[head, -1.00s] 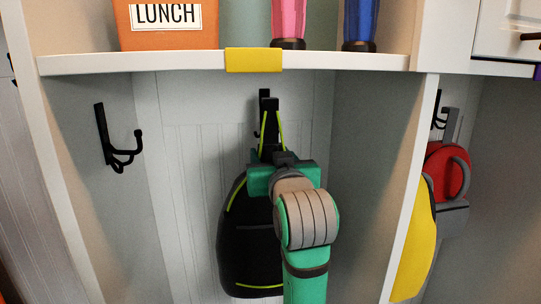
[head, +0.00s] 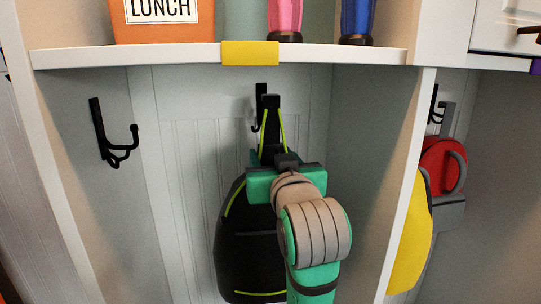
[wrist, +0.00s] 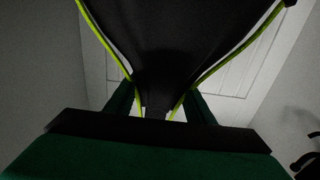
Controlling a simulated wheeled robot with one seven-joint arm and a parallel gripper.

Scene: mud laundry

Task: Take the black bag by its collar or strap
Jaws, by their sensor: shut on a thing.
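The black bag (head: 240,250) with yellow-green piping hangs upright in the middle cubby. Its strap (head: 271,135), edged in the same piping, rises to a point beside the black wall hook (head: 260,92). I cannot tell whether the loop still rests on the hook. My gripper (wrist: 158,108) is shut on the strap just above the bag's body. In the wrist view the dark strap (wrist: 160,45) narrows between the two green fingers. In the head view my gripper hides the fingertips and part of the bag's right side.
Another black hook (head: 115,135) is on the left wall. A white shelf (head: 140,54) with a yellow label (head: 249,52) runs above, holding an orange lunch box (head: 165,25) and boots. A divider (head: 407,190) stands at right, with yellow and red items beyond.

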